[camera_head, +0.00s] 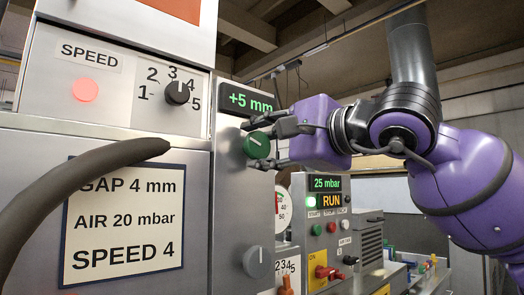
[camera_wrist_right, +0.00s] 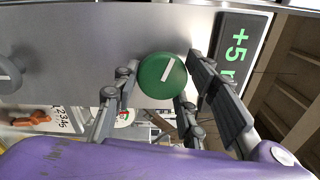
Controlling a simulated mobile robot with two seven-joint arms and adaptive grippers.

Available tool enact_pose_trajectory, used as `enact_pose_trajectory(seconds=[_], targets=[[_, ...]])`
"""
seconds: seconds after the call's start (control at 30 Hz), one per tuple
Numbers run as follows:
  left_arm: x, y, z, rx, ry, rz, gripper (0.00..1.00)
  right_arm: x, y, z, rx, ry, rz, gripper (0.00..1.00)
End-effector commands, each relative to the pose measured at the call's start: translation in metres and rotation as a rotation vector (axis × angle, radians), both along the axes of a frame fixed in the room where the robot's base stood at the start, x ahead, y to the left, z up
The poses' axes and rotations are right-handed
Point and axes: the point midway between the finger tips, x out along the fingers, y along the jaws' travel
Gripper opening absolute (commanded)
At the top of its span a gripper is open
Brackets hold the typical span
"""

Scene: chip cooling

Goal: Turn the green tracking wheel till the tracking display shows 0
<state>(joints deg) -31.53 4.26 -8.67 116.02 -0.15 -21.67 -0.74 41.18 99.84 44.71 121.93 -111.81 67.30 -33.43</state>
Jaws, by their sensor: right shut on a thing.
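The green tracking wheel (camera_head: 257,145) with a white pointer line is on the side of the grey panel. The tracking display (camera_head: 250,100) above it reads +5 mm in green. My right gripper (camera_head: 254,141) comes in from the right and is shut on the wheel, one finger above it and one below. In the right wrist view the wheel (camera_wrist_right: 163,80) is between the fingers, its white line slanting. The display (camera_wrist_right: 240,50) is partly cut off there. My left gripper is not in view.
A black SPEED knob (camera_head: 177,92) points near 3 to 4. A sign (camera_head: 125,220) reads GAP 4 mm, AIR 20 mbar, SPEED 4. A grey knob (camera_head: 257,262) is below the wheel. A second display (camera_head: 326,183) reads 25 mbar. A dark curved tube (camera_head: 70,185) crosses the left foreground.

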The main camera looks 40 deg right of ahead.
Motion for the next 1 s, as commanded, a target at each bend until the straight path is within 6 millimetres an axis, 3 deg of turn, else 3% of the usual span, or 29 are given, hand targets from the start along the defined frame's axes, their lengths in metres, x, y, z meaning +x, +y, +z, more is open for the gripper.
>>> enact_pose_trajectory(seconds=[0.03, 0.5, 1.0], targets=[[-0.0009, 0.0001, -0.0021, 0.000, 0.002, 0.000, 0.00, 0.0019, 0.0013, -0.0069, -0.041, 0.012, 0.003, 0.13], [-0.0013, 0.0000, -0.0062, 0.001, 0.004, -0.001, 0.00, 0.0026, -0.0003, -0.0065, -0.325, -0.008, 0.003, 0.13], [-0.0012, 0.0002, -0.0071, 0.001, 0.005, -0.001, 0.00, 0.0025, -0.0010, -0.0057, -0.381, -0.013, 0.002, 0.13]])
